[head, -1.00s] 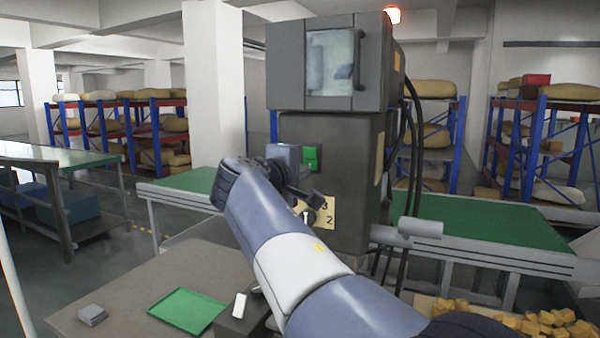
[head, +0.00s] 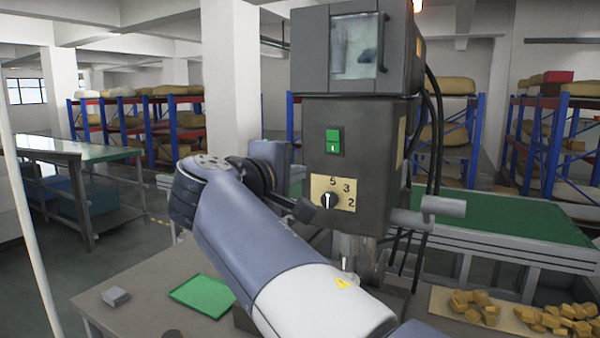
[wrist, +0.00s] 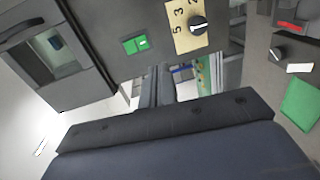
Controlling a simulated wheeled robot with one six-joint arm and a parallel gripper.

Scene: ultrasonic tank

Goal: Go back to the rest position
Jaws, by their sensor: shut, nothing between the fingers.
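My gripper (head: 304,210) is shut and empty. In the head view its dark fingers are beside the lower left of the machine's dial (head: 329,200), and I cannot tell how much air is between them. My folded arm crosses in front of the machine's lower part. The grey machine (head: 365,125) has a windowed door (head: 355,46) and a green switch (head: 334,141). In the wrist view the dark gripper body fills the bottom, and the switch (wrist: 135,44) and dial (wrist: 197,25) show beyond it.
A green tray (head: 203,297) and a small grey block (head: 116,297) are on the grey table (head: 150,275). Yellow-brown chunks (head: 550,316) lie at the lower right. A green-topped conveyor (head: 500,217) runs behind. A glass-topped bench (head: 80,152) stands left.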

